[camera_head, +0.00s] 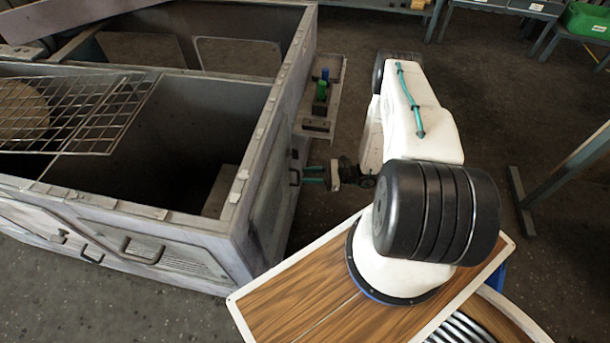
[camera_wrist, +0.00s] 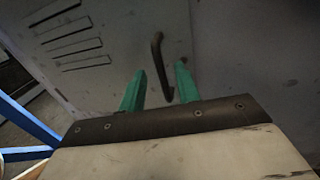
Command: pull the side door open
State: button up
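The side door (camera_wrist: 110,60) is a grey panel with slots at its upper left in the wrist view. In the head view the side door (camera_head: 268,205) is on the right end of the grey housing, seen at a steep angle. Its dark bar handle (camera_wrist: 158,62) stands between and beyond my two green fingers in the wrist view; the handle also shows in the head view (camera_head: 294,172). My gripper (camera_head: 304,174) is open, its fingers pointing left at the handle. The fingers (camera_wrist: 158,82) are apart, with a gap around the handle. The door looks shut.
The housing's open top (camera_head: 245,128) has a wire rack (camera_head: 95,110) across its left part. A low grey stand (camera_head: 318,118) with small blue and green parts is behind my gripper. A metal frame (camera_head: 570,165) stands at the right. Bare floor lies between.

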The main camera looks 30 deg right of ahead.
jog(key=shift+x, duration=0.95)
grip_shut()
jog(key=shift+s, duration=0.1)
